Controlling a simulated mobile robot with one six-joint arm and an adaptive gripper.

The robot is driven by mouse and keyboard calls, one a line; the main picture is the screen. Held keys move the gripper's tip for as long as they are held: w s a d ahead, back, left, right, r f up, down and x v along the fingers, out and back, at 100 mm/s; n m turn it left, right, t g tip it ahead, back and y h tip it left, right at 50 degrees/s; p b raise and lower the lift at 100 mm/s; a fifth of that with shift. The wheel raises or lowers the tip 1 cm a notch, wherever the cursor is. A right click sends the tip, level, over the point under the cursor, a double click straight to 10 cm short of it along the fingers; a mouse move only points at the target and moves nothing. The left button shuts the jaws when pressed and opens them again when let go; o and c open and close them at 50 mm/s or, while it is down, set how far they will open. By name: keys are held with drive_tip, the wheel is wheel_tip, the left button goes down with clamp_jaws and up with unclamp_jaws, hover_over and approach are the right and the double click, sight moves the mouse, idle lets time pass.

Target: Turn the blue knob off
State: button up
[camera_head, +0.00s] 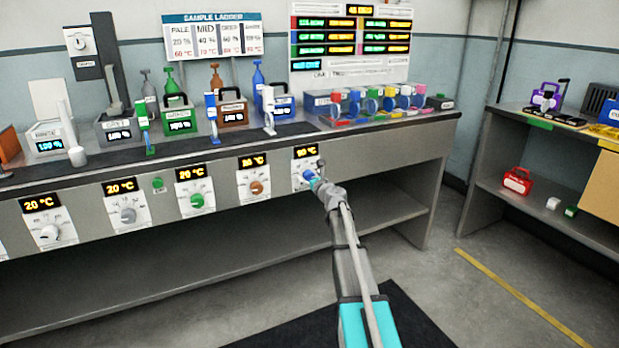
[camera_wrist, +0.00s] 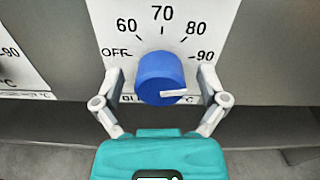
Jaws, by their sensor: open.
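The blue knob (camera_wrist: 158,72) sits on a white dial plate (camera_wrist: 215,25) marked OFF, 60, 70, 80 and 90. Its white pointer lies nearly level and points right, to the 90 side, away from OFF at the left. In the head view, the blue knob (camera_head: 308,175) is partly hidden by my gripper (camera_head: 317,186). The display (camera_head: 305,152) above it seems to read 90 °C. In the wrist view, my gripper (camera_wrist: 160,88) is open, with one finger on each side of the knob. I cannot tell whether the fingers touch it.
Other knobs line the same front panel: brown (camera_head: 257,187), green (camera_head: 197,200), grey (camera_head: 128,215) and white (camera_head: 49,233). Bottles and labelled bins stand on the counter (camera_head: 240,150) above. An open shelf lies below the panel. A side bench (camera_head: 496,150) stands at the right.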

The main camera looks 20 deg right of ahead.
drive_tip(key=c, duration=1.1)
drive_tip(key=shift+c, duration=0.2)
